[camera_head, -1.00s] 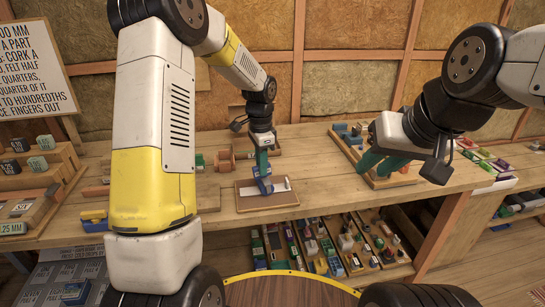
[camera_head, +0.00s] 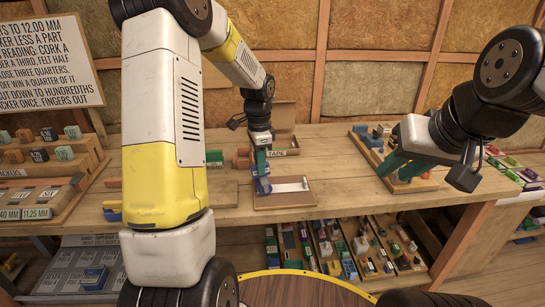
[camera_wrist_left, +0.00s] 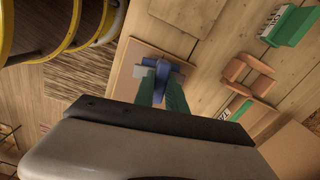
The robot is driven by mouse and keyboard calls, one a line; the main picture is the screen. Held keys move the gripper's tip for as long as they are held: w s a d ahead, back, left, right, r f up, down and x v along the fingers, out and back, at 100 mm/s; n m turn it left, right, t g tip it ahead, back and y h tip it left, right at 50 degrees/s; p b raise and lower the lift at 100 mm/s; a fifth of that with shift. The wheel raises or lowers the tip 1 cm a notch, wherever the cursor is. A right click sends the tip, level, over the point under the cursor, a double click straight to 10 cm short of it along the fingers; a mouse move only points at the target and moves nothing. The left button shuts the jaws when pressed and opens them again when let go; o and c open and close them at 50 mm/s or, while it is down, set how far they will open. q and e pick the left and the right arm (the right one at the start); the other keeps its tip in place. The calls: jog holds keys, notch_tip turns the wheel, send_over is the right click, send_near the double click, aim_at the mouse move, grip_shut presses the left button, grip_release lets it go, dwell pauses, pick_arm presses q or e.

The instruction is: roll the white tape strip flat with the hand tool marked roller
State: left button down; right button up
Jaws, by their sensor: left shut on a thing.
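The white tape strip (camera_head: 292,186) lies on a flat brown board (camera_head: 285,203) on the workbench, in the middle of the head view. My left gripper (camera_head: 262,170) is shut on a blue hand tool (camera_head: 263,186), held at the left end of the strip. I cannot tell whether the tool touches the strip. In the left wrist view the blue tool (camera_wrist_left: 181,68) sits between the green fingers, with a pale grey piece beside it; the strip is mostly hidden there. No marking on the tool is legible. My right gripper (camera_head: 400,172) looks open, over a wooden tray at right.
The wooden tray (camera_head: 428,184) at right holds small blocks. A box labelled TAPE (camera_head: 283,152) stands behind the board. A green block (camera_head: 214,157) is at its left. Labelled racks (camera_head: 40,165) fill the far left. A lower shelf holds several small items.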

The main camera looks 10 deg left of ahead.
pick_arm(q)
jog(key=shift+d+r, duration=0.1)
jog(key=shift+r, duration=3.95)
